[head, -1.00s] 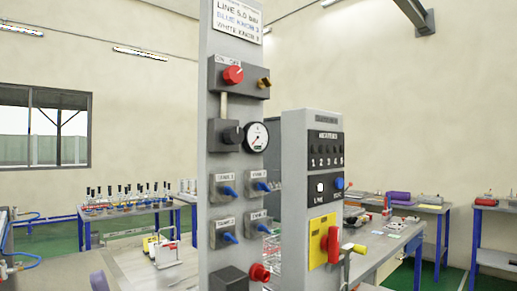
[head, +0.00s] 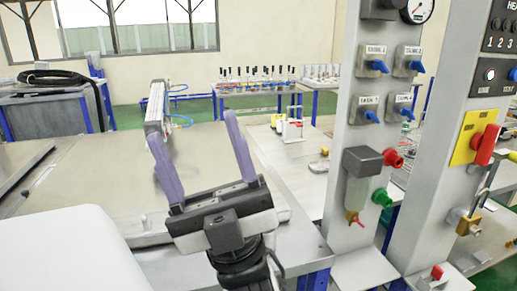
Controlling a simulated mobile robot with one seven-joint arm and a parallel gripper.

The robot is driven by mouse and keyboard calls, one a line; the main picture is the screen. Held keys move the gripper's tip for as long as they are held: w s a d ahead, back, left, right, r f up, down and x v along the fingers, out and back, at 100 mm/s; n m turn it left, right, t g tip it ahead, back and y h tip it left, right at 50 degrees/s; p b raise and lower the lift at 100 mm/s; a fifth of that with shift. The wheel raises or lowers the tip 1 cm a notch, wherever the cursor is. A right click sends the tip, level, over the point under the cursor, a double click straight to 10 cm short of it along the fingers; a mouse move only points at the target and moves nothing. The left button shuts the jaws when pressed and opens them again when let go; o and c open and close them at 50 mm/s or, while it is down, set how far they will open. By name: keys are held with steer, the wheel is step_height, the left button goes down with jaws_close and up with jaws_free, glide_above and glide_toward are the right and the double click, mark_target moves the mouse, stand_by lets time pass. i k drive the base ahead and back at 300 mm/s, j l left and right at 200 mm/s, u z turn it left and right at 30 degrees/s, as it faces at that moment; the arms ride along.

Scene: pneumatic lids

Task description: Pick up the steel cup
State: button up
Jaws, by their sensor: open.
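I cannot make out a steel cup in the head view. My gripper (head: 190,124) has two purple fingers spread wide apart and pointing up and away from me. It is open, with nothing between the fingers. It is over the near part of a grey metal worktable (head: 95,190). The gripper and its dark wrist hide part of the table's near edge.
A grey panel post (head: 345,130) with blue valves stands right of my gripper. A second post (head: 455,95) has a red handle on a yellow plate (head: 475,137). A narrow upright metal part (head: 157,108) stands behind the left finger. A far bench (head: 255,90) holds several bottles. The left tabletop is largely clear.

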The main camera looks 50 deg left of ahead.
mark_target(270, 237)
steer(key=u, duration=1.2)
